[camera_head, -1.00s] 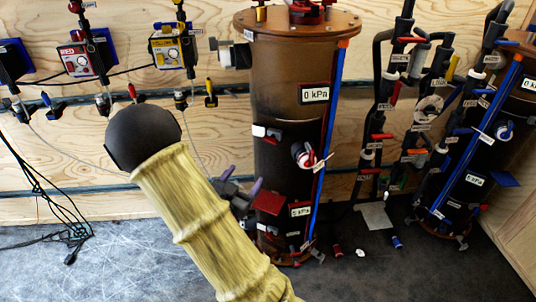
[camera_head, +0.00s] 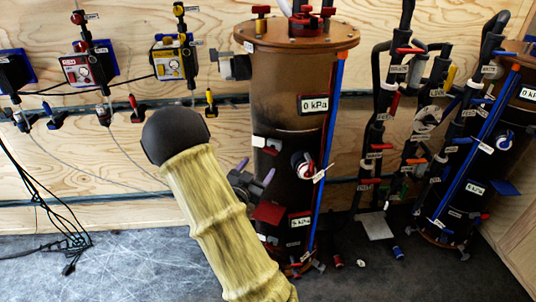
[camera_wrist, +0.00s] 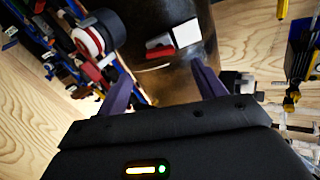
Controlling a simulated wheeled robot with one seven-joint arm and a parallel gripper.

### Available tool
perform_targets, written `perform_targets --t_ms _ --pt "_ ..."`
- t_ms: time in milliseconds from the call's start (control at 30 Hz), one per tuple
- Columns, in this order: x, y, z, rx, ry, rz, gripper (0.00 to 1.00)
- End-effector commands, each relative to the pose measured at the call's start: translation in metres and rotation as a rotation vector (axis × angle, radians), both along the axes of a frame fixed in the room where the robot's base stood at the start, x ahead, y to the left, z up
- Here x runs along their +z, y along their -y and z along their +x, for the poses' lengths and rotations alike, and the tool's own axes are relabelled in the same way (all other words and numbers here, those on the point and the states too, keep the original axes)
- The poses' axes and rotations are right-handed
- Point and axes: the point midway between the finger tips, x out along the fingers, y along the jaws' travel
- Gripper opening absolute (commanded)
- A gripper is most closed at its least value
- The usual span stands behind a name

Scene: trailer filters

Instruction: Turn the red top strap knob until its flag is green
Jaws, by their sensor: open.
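The brown upright tank (camera_head: 285,95) stands in the middle of the head view. On its dark front is a small red piece (camera_head: 272,147) beside a white plate. I take it for the top strap knob, though its label is too small to read. In the wrist view this red piece (camera_wrist: 160,51) and its white plate (camera_wrist: 186,33) lie beyond and between my fingers. My gripper (camera_head: 256,170) is open, with purple fingers, just below the red piece in the head view. The wrist view shows the gripper (camera_wrist: 167,76) empty and apart from the red piece.
A round red and white dial (camera_head: 303,163) sits right of the gripper on the tank. A red plate (camera_head: 267,212) juts out below. A grey fitting (camera_head: 235,67) projects at the tank's upper left. Pipes with valves (camera_head: 380,130) stand at right. Floor at left holds black cables (camera_head: 65,235).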

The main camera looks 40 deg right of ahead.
Motion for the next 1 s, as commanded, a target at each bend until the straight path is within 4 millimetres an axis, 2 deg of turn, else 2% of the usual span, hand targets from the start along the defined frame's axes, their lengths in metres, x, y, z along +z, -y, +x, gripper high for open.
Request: perform_targets --t_ms 100,433,600,833,867,1000 --pt "0.0 0.02 0.01 -0.003 0.0 -0.002 0.69" --pt "0.0 0.067 0.036 -0.002 0.0 -0.002 0.69" --pt "0.0 0.076 0.041 -0.001 -0.001 -0.001 0.69" --pt "0.0 0.075 0.042 0.002 -0.001 -0.001 0.69" --pt "0.0 0.075 0.042 0.002 -0.001 -0.001 0.67" --pt "0.0 0.074 0.042 0.003 -0.001 -0.001 0.4"
